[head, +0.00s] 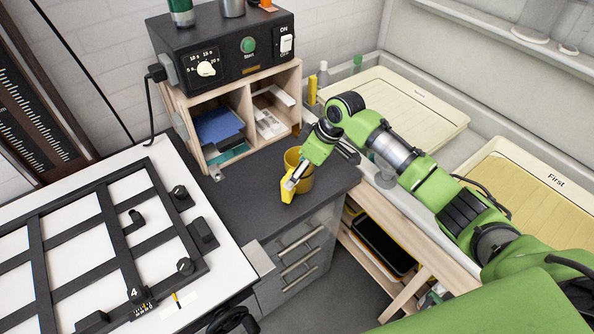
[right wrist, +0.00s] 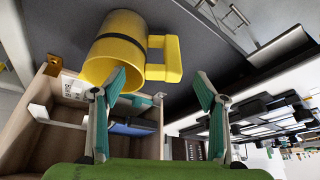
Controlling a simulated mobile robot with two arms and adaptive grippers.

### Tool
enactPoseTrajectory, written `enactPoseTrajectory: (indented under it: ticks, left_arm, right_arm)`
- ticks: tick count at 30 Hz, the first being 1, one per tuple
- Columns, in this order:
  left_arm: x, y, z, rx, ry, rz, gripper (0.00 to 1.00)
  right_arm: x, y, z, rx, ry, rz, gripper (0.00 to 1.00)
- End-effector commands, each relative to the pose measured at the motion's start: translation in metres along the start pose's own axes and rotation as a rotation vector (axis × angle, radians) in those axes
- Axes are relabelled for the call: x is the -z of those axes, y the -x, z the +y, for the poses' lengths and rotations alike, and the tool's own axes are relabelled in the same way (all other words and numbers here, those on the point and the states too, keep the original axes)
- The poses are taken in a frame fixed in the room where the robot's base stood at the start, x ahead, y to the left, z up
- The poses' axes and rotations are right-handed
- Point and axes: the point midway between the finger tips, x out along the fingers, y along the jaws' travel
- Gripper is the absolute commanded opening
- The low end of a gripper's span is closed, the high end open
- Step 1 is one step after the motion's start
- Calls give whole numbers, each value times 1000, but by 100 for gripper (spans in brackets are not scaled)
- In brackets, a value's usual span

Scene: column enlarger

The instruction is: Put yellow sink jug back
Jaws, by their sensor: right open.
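The yellow jug (head: 305,184) stands on the dark counter top near its front right corner, partly hidden by my right gripper (head: 294,180). In the right wrist view the jug (right wrist: 112,52) has a dark band around it, and its squared yellow handle (right wrist: 172,60) points to the right. My right gripper (right wrist: 162,78) is open there. The handle lies in line with the gap between its fingertips. The left finger overlaps the jug's body in the picture; I cannot tell whether they touch. My left gripper is not in view.
A wooden shelf unit (head: 246,98) with a black timer box (head: 228,48) on top stands behind the jug. The sink at right holds two cream trays, one marked First (head: 545,195). A white baseboard with a black easel (head: 100,190) fills the left. The counter's front left is clear.

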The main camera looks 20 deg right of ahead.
Motion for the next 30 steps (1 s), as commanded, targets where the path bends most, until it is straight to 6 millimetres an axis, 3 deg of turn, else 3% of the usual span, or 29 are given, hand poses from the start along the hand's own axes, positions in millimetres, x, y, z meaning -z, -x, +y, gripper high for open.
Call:
enactPoseTrajectory:
  ticks: [13,26,30]
  left_arm:
    - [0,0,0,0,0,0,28]
    - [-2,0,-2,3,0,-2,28]
    - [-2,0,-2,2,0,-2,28]
  right_arm:
    - [0,18,0,-1,1,1,66]
    - [0,20,0,-1,1,1,66]
    - [0,31,1,-1,1,1,66]
